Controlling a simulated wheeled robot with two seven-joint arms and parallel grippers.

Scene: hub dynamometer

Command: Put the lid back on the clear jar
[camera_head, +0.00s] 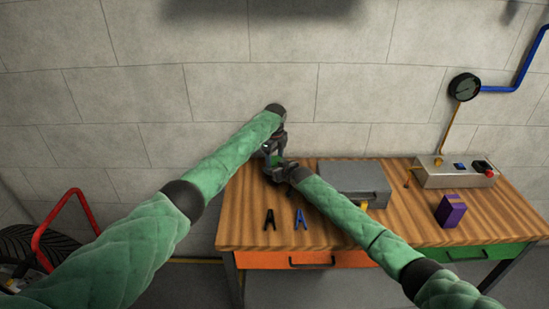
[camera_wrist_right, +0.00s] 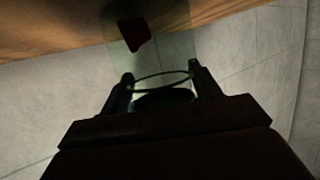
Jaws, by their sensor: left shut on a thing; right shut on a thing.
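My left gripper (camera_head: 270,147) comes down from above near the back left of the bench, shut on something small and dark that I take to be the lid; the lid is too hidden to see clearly. My right gripper (camera_head: 276,165) is just below it. In the right wrist view its fingers (camera_wrist_right: 160,82) are shut on the clear jar (camera_wrist_right: 170,52), near a thin oval rim. The see-through wall reaches toward the wood, and a dark red thing shows through it. I cannot tell whether lid and jar touch.
On the wooden bench (camera_head: 240,220) lie a black clip (camera_head: 269,219) and a blue clip (camera_head: 301,218). A grey case (camera_head: 355,178), a purple box (camera_head: 450,211) and a metal control box (camera_head: 455,173) stand to the right. The front left is mostly clear.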

